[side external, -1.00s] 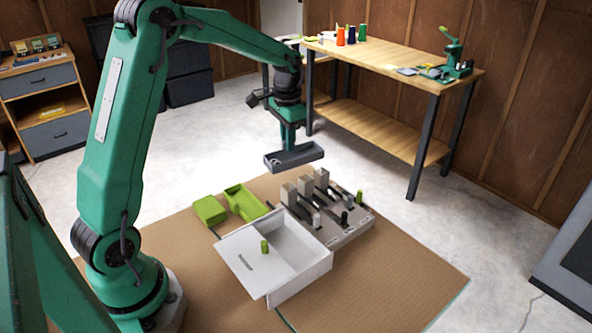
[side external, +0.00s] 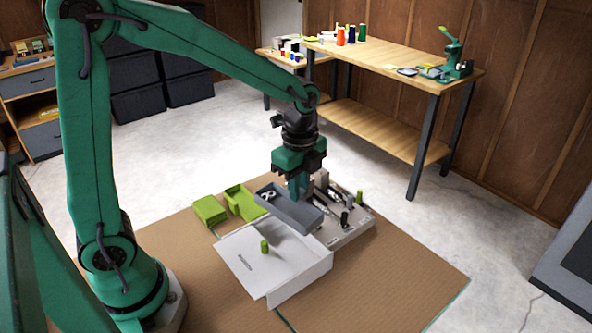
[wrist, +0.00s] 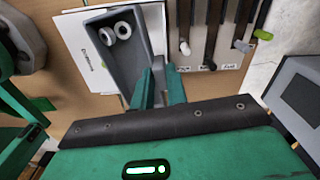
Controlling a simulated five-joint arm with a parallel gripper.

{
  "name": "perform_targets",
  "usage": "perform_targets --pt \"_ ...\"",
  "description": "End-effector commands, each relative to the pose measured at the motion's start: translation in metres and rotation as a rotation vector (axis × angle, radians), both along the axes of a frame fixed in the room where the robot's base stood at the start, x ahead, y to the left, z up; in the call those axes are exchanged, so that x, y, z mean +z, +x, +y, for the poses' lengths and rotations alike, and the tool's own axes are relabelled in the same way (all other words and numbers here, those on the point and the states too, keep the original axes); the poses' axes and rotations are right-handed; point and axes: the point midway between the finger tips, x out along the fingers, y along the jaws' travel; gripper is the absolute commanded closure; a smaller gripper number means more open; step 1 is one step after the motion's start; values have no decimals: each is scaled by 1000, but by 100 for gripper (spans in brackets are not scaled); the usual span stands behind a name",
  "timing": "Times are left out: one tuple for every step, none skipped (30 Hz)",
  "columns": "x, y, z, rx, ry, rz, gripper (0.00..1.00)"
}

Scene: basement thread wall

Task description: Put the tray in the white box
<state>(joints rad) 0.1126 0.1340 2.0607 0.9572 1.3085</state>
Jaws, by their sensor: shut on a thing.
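The tray (side external: 290,211) is dark grey, shallow and long. My gripper (side external: 298,190) is shut on its wall and holds it tilted over the back edge of the white box, close to the grey rack. Two white rings lie in its far end in the wrist view, where the tray (wrist: 137,62) sits between my fingertips (wrist: 158,85). The white box (side external: 300,283) is open, with dark lettering on a flat white part at its left. The tray hides its back part. The exact gap between tray and box cannot be told.
A small green cylinder (side external: 264,246) stands in or on the white box. A grey rack (side external: 350,236) with dark tools and upright blocks is right behind the tray. Two lime-green bins (side external: 210,210) stand at the back left. The brown mat (side external: 400,275) is clear at right front.

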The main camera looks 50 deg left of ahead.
Motion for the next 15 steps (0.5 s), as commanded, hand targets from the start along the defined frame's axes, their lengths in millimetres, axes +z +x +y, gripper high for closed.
perform_targets --pt "0 -4 -4 -37 -1 1 100" --pt "-1 -7 -6 -58 -1 1 100" --pt "-1 -9 -8 -79 -1 0 100" --pt "-1 -10 -9 -93 -1 1 100" --pt "-1 -12 -11 -108 0 1 100" --pt "-1 -14 -13 -129 0 0 100" --pt "-1 -16 -14 -144 0 0 100" --pt "-2 -17 -16 -161 -1 0 100" --pt "-8 -17 -15 -157 -1 4 100" --pt "-12 -17 -14 -156 0 5 100" --pt "-15 -17 -14 -155 0 5 100" --pt "-19 -17 -14 -154 0 5 100" --pt "-22 -17 -14 -154 0 5 100" --pt "-24 -17 -14 -153 -1 4 100" --pt "-27 -16 -14 -153 -1 3 100"
